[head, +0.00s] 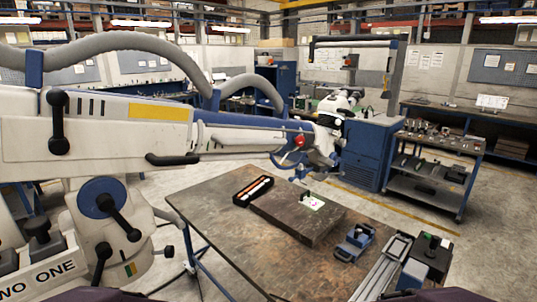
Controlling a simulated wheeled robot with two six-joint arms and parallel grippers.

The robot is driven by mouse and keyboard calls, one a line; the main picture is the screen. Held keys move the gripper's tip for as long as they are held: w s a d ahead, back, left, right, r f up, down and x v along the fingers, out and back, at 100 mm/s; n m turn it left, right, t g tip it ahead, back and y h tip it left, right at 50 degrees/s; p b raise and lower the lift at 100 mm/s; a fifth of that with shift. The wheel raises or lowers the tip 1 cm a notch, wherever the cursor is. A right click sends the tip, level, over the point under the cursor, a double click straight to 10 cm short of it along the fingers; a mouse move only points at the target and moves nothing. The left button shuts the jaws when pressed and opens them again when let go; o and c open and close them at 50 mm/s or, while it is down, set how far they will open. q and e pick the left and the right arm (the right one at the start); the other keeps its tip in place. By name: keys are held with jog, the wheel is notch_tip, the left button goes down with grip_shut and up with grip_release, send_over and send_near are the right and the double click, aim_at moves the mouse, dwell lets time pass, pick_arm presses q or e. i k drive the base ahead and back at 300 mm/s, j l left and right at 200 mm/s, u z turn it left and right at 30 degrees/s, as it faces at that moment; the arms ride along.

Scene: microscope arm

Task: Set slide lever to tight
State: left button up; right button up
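A large white and blue microscope arm (100,110) fills the left side of the head view and reaches right over the table, ending in a white head (327,135). It carries several black levers: an upright one (58,122) at its left, a horizontal one (172,160) under the beam, and a slanted one (120,217) on the blue round hub (98,197). I cannot tell which is the slide lever or whether it is tight. A red knob (300,141) sits near the arm's head. Neither of my grippers shows; only dark parts of my own body appear along the bottom edge.
A brown worktable (225,232) stands ahead, bearing a thick dark block (285,221), a black tray (240,194) and a blue clamp-like tool (355,243). A metal rail (380,270) lies at right. Blue cabinet (365,155) and grey cart (425,195) stand behind, with open floor between.

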aim_at(58, 145)
jog(key=u, duration=1.45)
